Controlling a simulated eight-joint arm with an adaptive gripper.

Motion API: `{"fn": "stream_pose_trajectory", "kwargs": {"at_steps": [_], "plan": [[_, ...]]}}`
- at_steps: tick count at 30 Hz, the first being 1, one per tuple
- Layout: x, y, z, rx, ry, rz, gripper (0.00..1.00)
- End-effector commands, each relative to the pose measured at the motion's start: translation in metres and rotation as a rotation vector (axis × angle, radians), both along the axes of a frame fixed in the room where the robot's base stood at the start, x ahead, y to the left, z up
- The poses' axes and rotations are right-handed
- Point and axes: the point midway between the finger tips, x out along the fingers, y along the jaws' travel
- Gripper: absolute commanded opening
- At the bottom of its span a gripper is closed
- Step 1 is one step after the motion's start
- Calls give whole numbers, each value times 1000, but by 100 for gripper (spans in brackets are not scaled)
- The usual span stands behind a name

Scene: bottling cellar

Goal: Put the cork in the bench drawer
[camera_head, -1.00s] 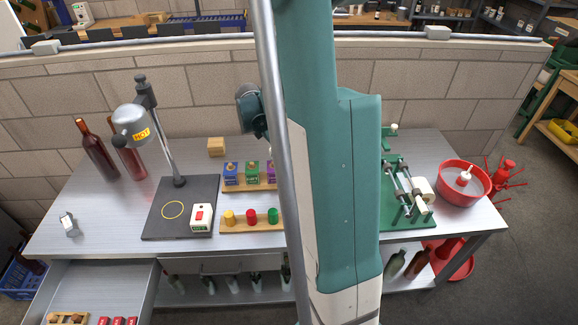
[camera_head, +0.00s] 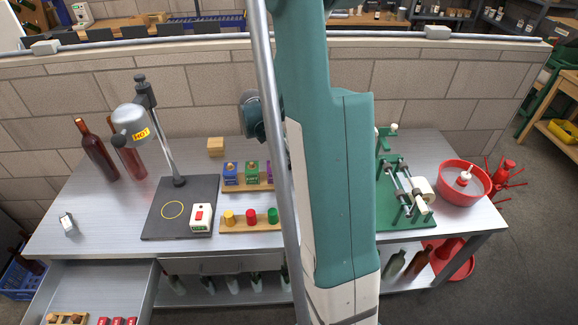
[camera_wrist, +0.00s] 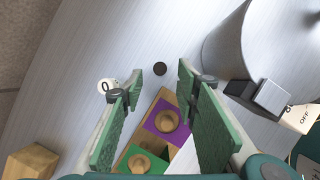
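I cannot make out the cork for certain in either view. The bench drawer (camera_head: 92,277) is pulled open at the lower left. It holds a wooden rack and several red items at its front.
Purple (camera_wrist: 163,122) and green blocks with round knobs stand on a wooden strip below my fingers. A grey cylinder (camera_wrist: 250,50) is close on the right. A wooden block (camera_head: 216,147) and a hot lamp (camera_head: 130,118) stand on the bench. The bench's left front is mostly clear.

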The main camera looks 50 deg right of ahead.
Motion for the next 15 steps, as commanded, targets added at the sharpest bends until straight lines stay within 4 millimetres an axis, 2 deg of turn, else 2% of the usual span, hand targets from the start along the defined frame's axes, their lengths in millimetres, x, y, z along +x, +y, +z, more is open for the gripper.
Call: {"fn": "stream_pose_trajectory", "kwargs": {"at_steps": [8, 15], "plan": [[0, 0, -1, 0, 0, 0, 31], [-2, -6, -16, 0, 0, 0, 31]]}}
